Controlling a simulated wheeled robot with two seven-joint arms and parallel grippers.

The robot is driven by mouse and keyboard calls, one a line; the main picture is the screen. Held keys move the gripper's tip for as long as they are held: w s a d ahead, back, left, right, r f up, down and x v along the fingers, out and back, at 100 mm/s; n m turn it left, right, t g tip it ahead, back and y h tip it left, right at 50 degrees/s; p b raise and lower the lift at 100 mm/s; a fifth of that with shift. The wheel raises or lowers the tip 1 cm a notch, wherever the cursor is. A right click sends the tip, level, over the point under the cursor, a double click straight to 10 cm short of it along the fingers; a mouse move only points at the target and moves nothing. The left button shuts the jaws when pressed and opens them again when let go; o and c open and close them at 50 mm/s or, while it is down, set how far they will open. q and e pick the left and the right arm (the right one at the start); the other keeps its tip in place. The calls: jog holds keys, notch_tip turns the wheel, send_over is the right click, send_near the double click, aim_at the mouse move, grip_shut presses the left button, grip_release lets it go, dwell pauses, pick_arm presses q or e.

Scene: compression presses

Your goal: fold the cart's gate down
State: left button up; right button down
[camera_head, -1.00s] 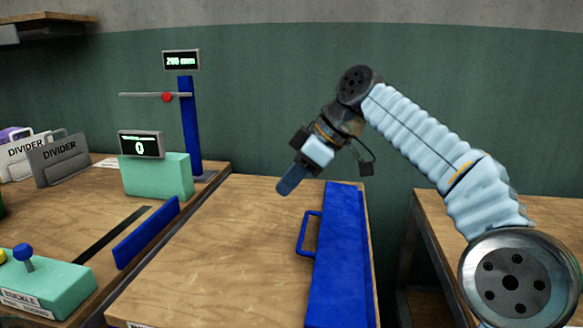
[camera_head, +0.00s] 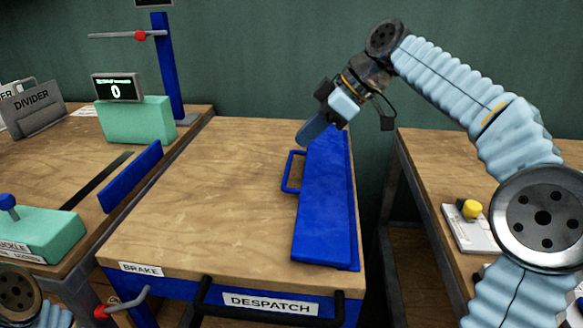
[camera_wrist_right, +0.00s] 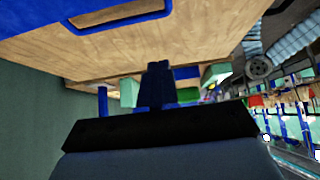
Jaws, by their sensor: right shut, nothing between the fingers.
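The cart (camera_head: 180,195) has a wooden top and a blue front with BRAKE and DESPATCH labels. Its gate (camera_head: 322,210) is a long blue panel along the right side of the top. A blue loop handle (camera_head: 291,172) sticks out from the panel's left side. I cannot tell the panel's exact tilt. My right gripper (camera_head: 308,136) is shut and empty, at the far end of the gate, just above and behind the handle in the picture. In the right wrist view, its shut fingers (camera_wrist_right: 158,85) point at the wooden top, with the blue handle (camera_wrist_right: 118,22) above. My left gripper is out of frame.
A black push bar (camera_head: 270,309) and a red-tipped lever (camera_head: 120,302) are at the cart's front. A bench with a green counter unit (camera_head: 135,122) stands left. Another bench with a yellow button (camera_head: 471,209) stands right, across a gap. The cart's middle is clear.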

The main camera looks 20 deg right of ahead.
jog(key=shift+w+a+f, duration=0.25)
jog(key=shift+a+f, duration=0.25)
jog(key=shift+f, duration=0.9)
jog(key=shift+w+a+f, duration=0.25)
jog(key=shift+a+f, duration=0.2)
jog(key=shift+f, duration=0.9)
jog(key=shift+w+a+f, duration=0.25)
jog(key=shift+a+f, duration=0.25)
jog(key=shift+f, duration=0.9)
jog(key=shift+f, duration=0.15)
